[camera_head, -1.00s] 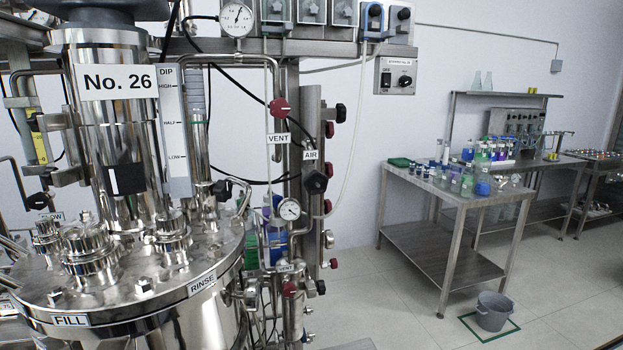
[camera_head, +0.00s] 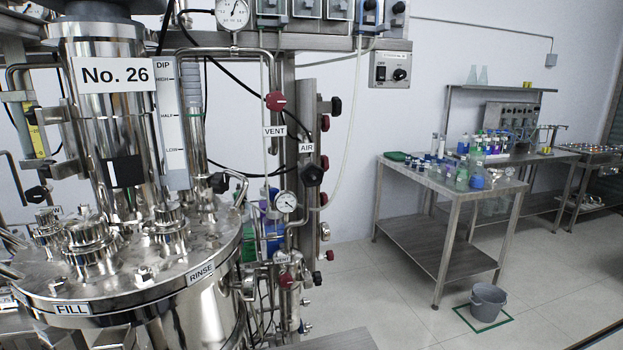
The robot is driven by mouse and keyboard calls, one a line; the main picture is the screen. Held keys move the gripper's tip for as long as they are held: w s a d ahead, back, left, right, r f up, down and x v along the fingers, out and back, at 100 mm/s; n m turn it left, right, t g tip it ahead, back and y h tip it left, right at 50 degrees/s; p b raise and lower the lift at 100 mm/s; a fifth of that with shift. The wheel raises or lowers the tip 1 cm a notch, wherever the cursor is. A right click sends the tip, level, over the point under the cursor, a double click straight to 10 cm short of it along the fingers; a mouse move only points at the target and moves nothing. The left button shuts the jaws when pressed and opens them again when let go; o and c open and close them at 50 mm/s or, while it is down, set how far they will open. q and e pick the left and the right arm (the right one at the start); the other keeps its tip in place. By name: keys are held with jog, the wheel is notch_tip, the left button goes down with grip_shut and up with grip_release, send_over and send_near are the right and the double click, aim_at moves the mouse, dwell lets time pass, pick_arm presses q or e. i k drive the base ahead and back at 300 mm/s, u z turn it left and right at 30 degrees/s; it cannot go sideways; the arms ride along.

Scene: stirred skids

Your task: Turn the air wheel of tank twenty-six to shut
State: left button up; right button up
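Tank twenty-six (camera_head: 125,240) is a shiny steel vessel on the left, with a "No. 26" plate (camera_head: 115,75) on its column. The air wheel (camera_head: 312,175) is a small black knob below the "AIR" label (camera_head: 307,148), on the upright post right of the tank. A red vent wheel (camera_head: 275,100) sits up and left of it, above a "VENT" label. Another red wheel (camera_head: 285,280) is lower down, by a second "VENT" label. Neither of my grippers is in view.
A round gauge (camera_head: 286,201) sits just below and left of the air wheel. A steel table with bottles (camera_head: 455,192) stands to the right, with a grey bucket (camera_head: 487,302) on the floor in front. The floor between post and table is clear.

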aim_at(305, 174)
jog(key=k, duration=0.45)
jog(key=z, duration=2.25)
jog(key=i, duration=1.7)
jog(key=u, duration=2.1)
